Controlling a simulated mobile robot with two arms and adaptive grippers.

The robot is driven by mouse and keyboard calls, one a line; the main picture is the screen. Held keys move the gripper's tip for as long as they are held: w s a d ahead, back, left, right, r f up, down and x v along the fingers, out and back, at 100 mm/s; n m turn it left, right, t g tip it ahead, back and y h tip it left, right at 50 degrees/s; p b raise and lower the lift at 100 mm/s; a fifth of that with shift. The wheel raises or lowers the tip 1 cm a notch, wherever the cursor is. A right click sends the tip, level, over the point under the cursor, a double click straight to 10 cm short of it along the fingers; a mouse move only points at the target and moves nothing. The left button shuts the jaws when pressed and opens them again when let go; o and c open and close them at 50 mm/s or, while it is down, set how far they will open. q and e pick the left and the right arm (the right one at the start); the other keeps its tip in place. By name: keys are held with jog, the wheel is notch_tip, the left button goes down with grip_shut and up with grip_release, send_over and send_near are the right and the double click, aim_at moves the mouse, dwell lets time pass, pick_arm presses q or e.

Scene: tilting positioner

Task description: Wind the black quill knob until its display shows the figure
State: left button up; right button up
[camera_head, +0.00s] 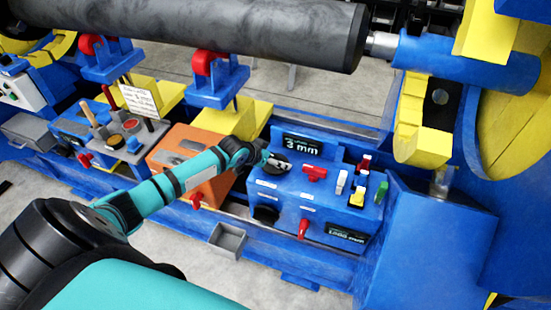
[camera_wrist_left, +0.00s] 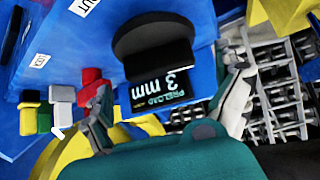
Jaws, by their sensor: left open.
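A blue control box (camera_head: 330,200) carries a black display (camera_head: 302,145) reading "3 mm" at its top rear edge. In the left wrist view this display (camera_wrist_left: 158,90) reads "PRELOAD 3 mm". A round black knob (camera_wrist_left: 160,42) stands beside it; in the head view it is mostly hidden by my left gripper (camera_head: 280,163). My left gripper (camera_wrist_left: 172,82) is open, its fingers spread either side of the display and short of the knob, with nothing held. A second black knob (camera_head: 265,214) is on the box front. I cannot read which is labelled quill. My right gripper is not in view.
A red T-handle (camera_head: 315,173), white, yellow, red and green switches, and a red lever (camera_head: 303,228) are on the box. A second display (camera_head: 347,234) sits lower right on its front. An orange box (camera_head: 190,160) stands left. A large grey cylinder (camera_head: 230,28) spans above.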

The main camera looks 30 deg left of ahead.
aim_at(276, 157)
pick_arm(q)
jog(key=shift+x, duration=1)
jog(key=shift+w+f, duration=0.15)
jog(key=shift+f, duration=0.1)
jog(key=shift+c, duration=0.5)
jog(key=c, duration=1)
jog(key=shift+o, duration=0.2)
jog(key=m+h+b, duration=0.1)
jog(key=b, duration=0.2)
jog(key=m+h+b, duration=0.1)
jog(key=m+b, duration=0.1)
jog(key=b, duration=0.2)
jog(key=shift+f+g+h, duration=0.3)
jog(key=shift+g, duration=0.1)
jog(key=shift+r, duration=0.1)
jog(key=shift+d+r+m, duration=0.1)
jog(key=shift+r+m, duration=0.05)
jog(key=shift+m, duration=0.15)
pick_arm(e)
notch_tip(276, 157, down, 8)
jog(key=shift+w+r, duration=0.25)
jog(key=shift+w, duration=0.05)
